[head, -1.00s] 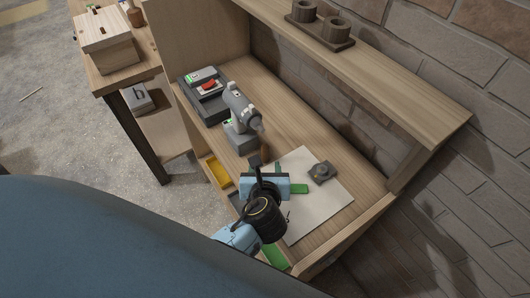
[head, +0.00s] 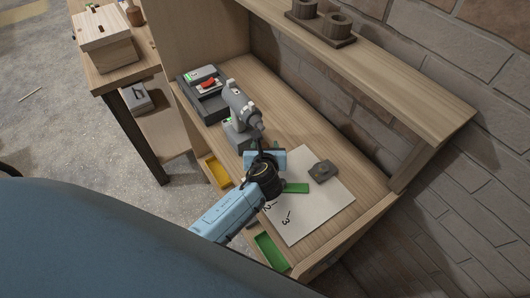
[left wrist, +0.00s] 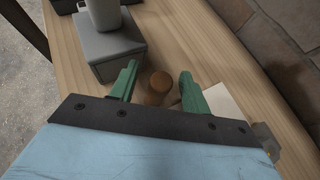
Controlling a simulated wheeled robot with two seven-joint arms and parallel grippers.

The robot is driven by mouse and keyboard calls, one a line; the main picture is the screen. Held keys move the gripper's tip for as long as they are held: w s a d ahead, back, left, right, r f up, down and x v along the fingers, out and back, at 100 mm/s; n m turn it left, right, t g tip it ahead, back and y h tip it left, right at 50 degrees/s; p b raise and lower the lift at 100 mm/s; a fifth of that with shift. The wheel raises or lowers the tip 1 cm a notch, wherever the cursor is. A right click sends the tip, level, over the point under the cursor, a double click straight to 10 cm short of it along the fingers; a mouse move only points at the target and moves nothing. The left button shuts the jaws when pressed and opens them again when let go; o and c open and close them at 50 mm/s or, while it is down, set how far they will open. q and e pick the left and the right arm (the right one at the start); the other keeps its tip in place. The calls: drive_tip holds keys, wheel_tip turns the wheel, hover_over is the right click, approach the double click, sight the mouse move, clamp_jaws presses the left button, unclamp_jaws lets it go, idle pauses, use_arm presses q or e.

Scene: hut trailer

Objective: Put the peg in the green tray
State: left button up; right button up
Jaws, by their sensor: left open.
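The peg is a brown wooden cylinder that stands in the left wrist view (left wrist: 158,86), between the two green fingers of my open left gripper (left wrist: 157,84) and near their tips. Gaps show on both sides of it. In the head view my left gripper (head: 262,152) is over the bench, beside the grey machine, and hides most or all of the peg. The green tray (head: 270,250) is at the bench's front edge, below and right of my left forearm, and looks empty. My right gripper is not in view.
A grey machine (head: 241,112) stands close to my left gripper. A white sheet with numbers (head: 313,215) carries a small grey block (head: 322,171) and a green bar (head: 296,188). A yellow tray (head: 218,173) is at the front edge. A shelf (head: 370,75) overhangs the back.

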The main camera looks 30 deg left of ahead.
use_arm(q)
clamp_jaws()
drive_tip(key=shift+r, duration=0.15)
